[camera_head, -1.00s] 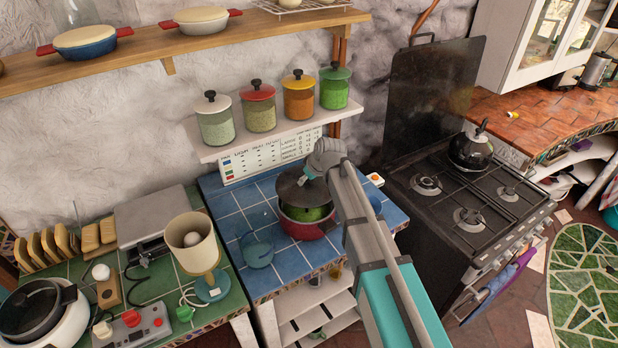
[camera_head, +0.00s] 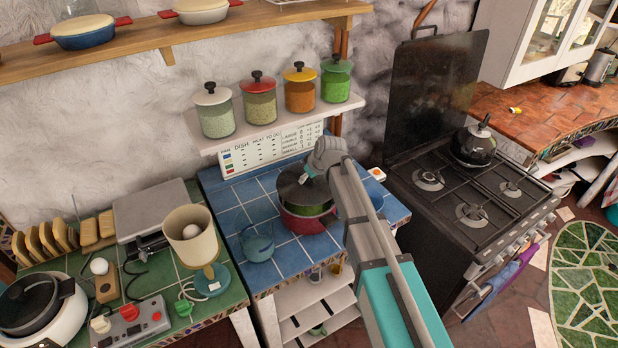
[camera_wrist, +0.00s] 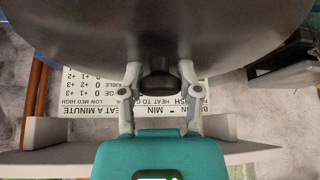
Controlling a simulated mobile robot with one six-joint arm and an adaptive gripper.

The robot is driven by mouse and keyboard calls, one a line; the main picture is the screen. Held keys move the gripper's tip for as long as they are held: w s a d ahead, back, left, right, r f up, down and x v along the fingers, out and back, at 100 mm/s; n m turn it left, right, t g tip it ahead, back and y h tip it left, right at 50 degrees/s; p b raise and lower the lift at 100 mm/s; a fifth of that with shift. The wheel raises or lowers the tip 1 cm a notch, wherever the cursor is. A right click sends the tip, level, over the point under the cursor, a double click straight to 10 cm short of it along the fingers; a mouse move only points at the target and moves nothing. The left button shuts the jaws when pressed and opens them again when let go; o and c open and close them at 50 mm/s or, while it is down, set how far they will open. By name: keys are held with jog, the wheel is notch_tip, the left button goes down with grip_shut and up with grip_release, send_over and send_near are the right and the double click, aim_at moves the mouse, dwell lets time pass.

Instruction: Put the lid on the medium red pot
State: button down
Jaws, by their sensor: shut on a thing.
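The red pot (camera_head: 305,223) stands on the blue-tiled counter, with green contents showing through the gap under the lid. The dark lid (camera_head: 301,187) is just above the pot and looks slightly tilted, its near side apart from the rim. I cannot tell whether its far edge touches the pot. My gripper (camera_head: 312,172) is at the top of the lid. In the wrist view the lid's dark underside or face (camera_wrist: 160,35) fills the top, and my gripper (camera_wrist: 158,85) is shut on its dark knob (camera_wrist: 158,82).
A lamp (camera_head: 195,240) is further left. A shelf with several jars (camera_head: 260,100) is above and behind. The black stove (camera_head: 470,185) is to the right.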

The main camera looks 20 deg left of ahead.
aim_at(309, 183)
jog(key=shift+f+b, duration=1.6)
jog(key=shift+f, duration=0.3)
jog(key=shift+f+b, duration=0.5)
dwell(0.8)
jog(key=shift+c, duration=1)
grip_release()
jog(key=shift+o, duration=0.2)
jog(key=shift+o, duration=0.8)
jog(key=shift+r, duration=0.15)
jog(key=shift+r+p, duration=3.4)
jog(key=shift+p, duration=0.15)
